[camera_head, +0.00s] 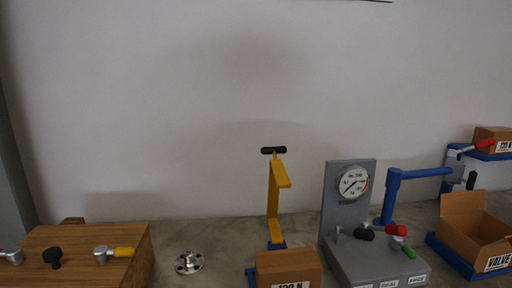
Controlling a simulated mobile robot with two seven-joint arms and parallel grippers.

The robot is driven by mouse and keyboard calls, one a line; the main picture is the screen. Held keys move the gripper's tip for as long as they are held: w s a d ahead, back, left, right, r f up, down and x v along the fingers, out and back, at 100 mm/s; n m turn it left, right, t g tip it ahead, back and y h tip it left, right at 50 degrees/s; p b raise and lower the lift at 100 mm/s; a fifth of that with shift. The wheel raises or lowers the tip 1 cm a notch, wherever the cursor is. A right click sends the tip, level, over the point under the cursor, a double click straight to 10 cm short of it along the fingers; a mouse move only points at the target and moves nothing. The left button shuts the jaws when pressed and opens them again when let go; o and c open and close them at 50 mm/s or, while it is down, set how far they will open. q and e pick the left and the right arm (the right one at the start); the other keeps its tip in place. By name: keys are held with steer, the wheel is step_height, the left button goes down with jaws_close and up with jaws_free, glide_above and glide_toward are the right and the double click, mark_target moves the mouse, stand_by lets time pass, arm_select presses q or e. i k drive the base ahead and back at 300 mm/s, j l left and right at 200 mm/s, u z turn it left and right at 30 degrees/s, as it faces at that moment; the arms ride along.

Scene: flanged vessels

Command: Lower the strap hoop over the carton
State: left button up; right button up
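Neither of my grippers shows in the head view. A brown carton (288,267) with a white label ending in "N" stands at the bottom centre, cut off by the lower edge. An open carton (472,235) labelled "VALVE" sits on a blue tray at the right, its flap raised. A smaller closed carton (491,139) rests on a blue support at the right edge. I cannot tell which carton is the task's. I cannot make out a strap hoop.
A yellow post (273,200) with a black T-handle stands behind the front carton. A grey gauge panel (348,210) with levers stands right of it, beside a blue post and arm (394,195). A wooden block (80,250) with knobs is left. A metal flange (189,263) lies between.

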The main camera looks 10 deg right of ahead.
mark_target(278, 178)
steer(key=i+j, duration=0.7)
steer(key=j+u, duration=0.05)
